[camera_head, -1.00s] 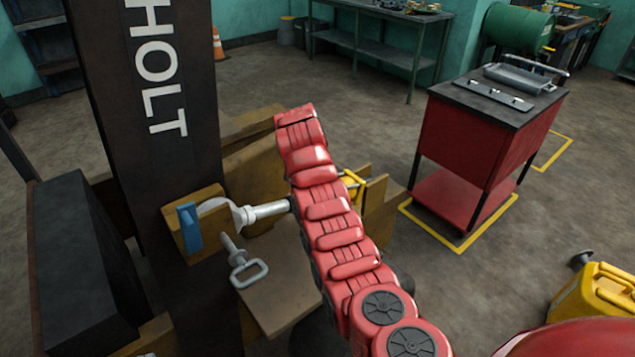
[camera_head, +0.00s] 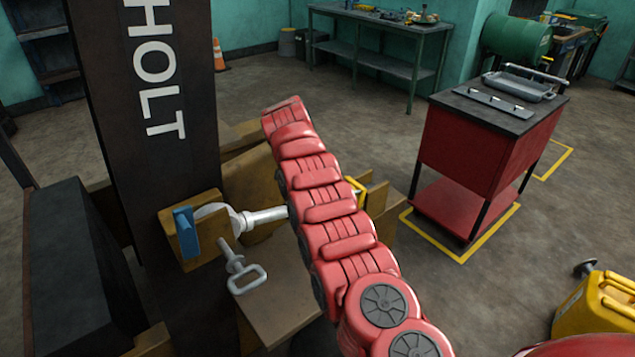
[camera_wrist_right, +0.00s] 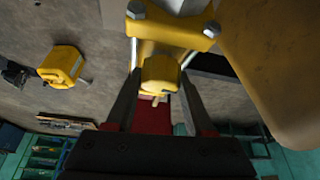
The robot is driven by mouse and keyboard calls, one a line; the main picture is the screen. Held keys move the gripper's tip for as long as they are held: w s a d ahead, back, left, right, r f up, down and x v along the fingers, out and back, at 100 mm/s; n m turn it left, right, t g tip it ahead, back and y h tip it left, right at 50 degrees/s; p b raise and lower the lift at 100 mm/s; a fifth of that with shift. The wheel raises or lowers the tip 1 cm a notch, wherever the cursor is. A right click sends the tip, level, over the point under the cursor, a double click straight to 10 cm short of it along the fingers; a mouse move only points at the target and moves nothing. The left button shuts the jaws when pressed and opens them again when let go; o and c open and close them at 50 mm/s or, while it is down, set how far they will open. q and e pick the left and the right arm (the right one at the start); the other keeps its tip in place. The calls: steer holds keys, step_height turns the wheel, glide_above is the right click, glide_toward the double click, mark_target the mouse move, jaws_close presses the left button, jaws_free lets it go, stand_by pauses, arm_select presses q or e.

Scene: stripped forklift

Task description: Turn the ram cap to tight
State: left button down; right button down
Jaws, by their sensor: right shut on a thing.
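The ram cap (camera_wrist_right: 160,74) is a short yellow cylinder with a small stub, below a yellow bolted bracket (camera_wrist_right: 172,28) in the right wrist view. My right gripper (camera_wrist_right: 159,82) has one dark finger on each side of the cap and is shut on it. In the head view my red right arm hides the gripper and cap. Only a bit of yellow frame (camera_head: 356,188) shows past the arm's right side. I cannot tell from the pictures how tight the cap is. My left gripper is in neither view.
The dark HOLT mast (camera_head: 152,120) stands left, with a silver rod (camera_head: 263,216) and a grey handled pin (camera_head: 247,277) near my arm. A red cart (camera_head: 475,150) and a yellow can (camera_head: 597,308) stand right. Bare floor lies between.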

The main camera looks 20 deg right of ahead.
steer(key=shift+s+f, duration=0.1)
steer(key=shift+f, duration=0.05)
stand_by(0.4)
steer(key=shift+c, duration=1.4)
jaws_free()
steer(key=b+v, duration=0.1)
steer(key=v, duration=0.1)
steer(key=shift+a+r+b, duration=0.15)
steer(key=shift+r+b, duration=0.25)
steer(key=p+v, duration=0.4)
steer(key=v, duration=1)
steer(key=shift+r, duration=0.35)
